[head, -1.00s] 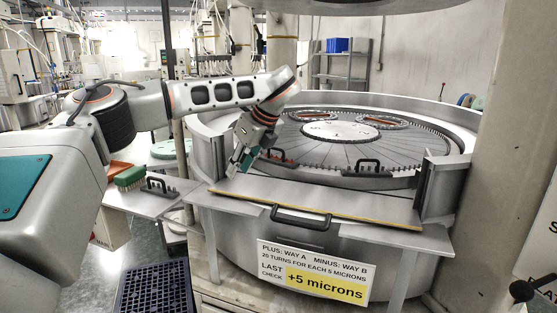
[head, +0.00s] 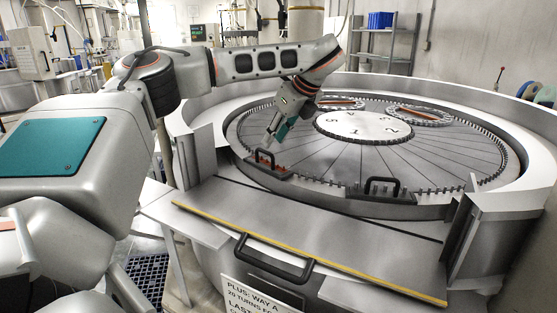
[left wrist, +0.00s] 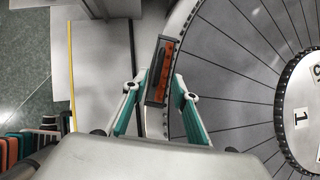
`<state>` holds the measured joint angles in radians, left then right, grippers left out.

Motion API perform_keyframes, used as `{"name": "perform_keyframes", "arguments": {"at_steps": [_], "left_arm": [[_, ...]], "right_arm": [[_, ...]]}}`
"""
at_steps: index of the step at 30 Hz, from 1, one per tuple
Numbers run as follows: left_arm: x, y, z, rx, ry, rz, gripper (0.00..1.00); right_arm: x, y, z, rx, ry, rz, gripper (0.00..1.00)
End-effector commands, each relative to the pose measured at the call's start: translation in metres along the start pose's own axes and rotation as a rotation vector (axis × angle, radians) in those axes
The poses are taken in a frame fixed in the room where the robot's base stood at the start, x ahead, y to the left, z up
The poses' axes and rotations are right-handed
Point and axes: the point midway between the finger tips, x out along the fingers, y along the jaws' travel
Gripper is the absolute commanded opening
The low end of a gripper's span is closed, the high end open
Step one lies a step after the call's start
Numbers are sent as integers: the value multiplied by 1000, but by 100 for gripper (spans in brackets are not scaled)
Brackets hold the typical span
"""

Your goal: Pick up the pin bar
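A short bar with a black handle and a red-orange face, apparently the pin bar (head: 268,167), sits at the near left edge of the toothed ring. In the left wrist view the bar (left wrist: 160,72) stands upright in the picture, with its lower end between my fingers. My left gripper (head: 274,136) points down just above the bar, its teal fingers spread. In the left wrist view the left gripper (left wrist: 160,93) is open, one finger on each side of the bar. I cannot tell whether either touches it. My right gripper is not in view.
A second black-handled bar (head: 380,188) sits on the ring's front edge. A sloped metal shelf (head: 310,235) with a yellow edge lies in front. The round plate (head: 360,160) carries a numbered disc (head: 362,127) and toothed rings. A raised rim (head: 520,170) surrounds the plate.

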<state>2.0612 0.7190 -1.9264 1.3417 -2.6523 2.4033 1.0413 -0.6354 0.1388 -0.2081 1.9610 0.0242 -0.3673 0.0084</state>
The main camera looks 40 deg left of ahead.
Motion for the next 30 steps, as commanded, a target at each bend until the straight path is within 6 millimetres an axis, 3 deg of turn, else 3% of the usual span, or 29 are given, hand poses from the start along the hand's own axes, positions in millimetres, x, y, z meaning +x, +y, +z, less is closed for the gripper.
{"name": "perform_keyframes", "arguments": {"at_steps": [6,18,28,30], "left_arm": [[22,0,0,1,0,3,28],[71,0,4,1,1,4,28],[78,0,4,0,0,1,28],[78,0,4,0,0,1,12]], "right_arm": [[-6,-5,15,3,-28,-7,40],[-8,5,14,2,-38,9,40],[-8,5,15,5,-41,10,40],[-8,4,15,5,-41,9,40]]}}
